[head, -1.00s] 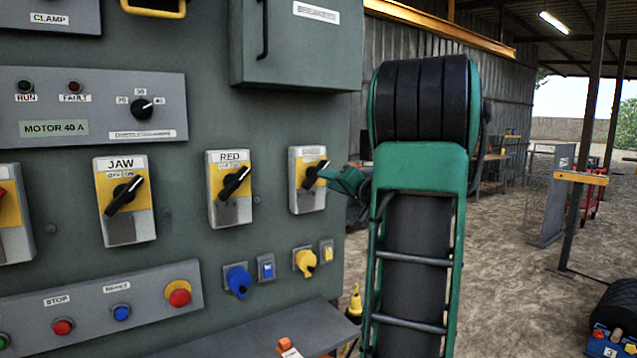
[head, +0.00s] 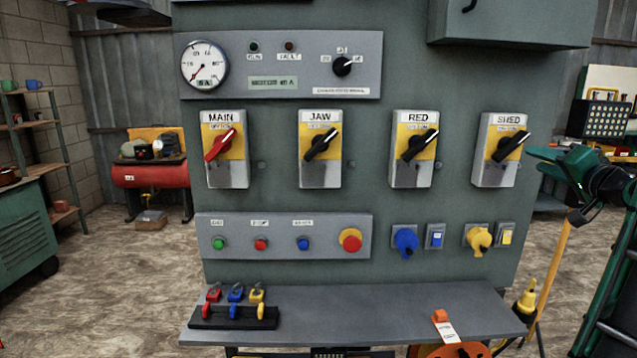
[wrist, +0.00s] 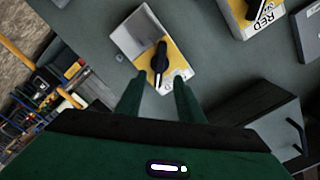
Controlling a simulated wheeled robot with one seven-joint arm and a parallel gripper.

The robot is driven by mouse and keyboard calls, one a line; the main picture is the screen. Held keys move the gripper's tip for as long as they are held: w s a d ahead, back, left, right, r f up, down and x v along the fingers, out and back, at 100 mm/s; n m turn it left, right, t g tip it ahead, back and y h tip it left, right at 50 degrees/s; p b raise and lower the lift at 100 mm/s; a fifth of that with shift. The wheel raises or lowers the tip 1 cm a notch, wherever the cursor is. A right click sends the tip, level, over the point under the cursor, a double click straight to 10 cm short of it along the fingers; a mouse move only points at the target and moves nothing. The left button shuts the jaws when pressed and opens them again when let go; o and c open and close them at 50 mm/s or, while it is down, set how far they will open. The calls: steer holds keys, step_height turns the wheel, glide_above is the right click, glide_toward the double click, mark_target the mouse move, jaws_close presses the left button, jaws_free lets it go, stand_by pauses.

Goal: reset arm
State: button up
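My gripper (head: 540,160) is green and is just right of the SHED switch (head: 494,168) in the head view. In the wrist view my gripper (wrist: 160,80) shows two fingers spread apart with nothing between them. The SHED switch (wrist: 145,48) lies just beyond the fingertips there, with its black handle in line with the gap. Whether a finger touches it cannot be told. My green arm shows at the right edge of the head view.
The grey panel carries MAIN (head: 226,172), JAW (head: 320,160) and RED (head: 412,160) switches, all with slanted handles. Below are a push-button plate (head: 330,235) and a shelf (head: 370,300) with coloured padlocks (head: 235,308). Open floor (head: 110,280) lies to the left.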

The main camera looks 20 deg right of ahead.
steer(key=s+a+f+n+g+y, duration=0.3)
steer(key=a+f+g, duration=0.5)
steer(key=a+f, duration=0.9)
steer(key=s+a+f+g, duration=0.3)
steer(key=s, duration=0.4)
steer(key=s+a+f+n+g, duration=0.1)
steer(key=s+a+f+g, duration=0.2)
steer(key=s, duration=0.4)
steer(key=s+a+f+n+g+y, duration=0.1)
steer(key=s+a+f+g, duration=0.2)
steer(key=s, duration=0.5)
steer(key=shift+a+g, duration=0.4)
steer(key=shift+a, duration=0.45)
steer(key=shift+c, duration=0.4)
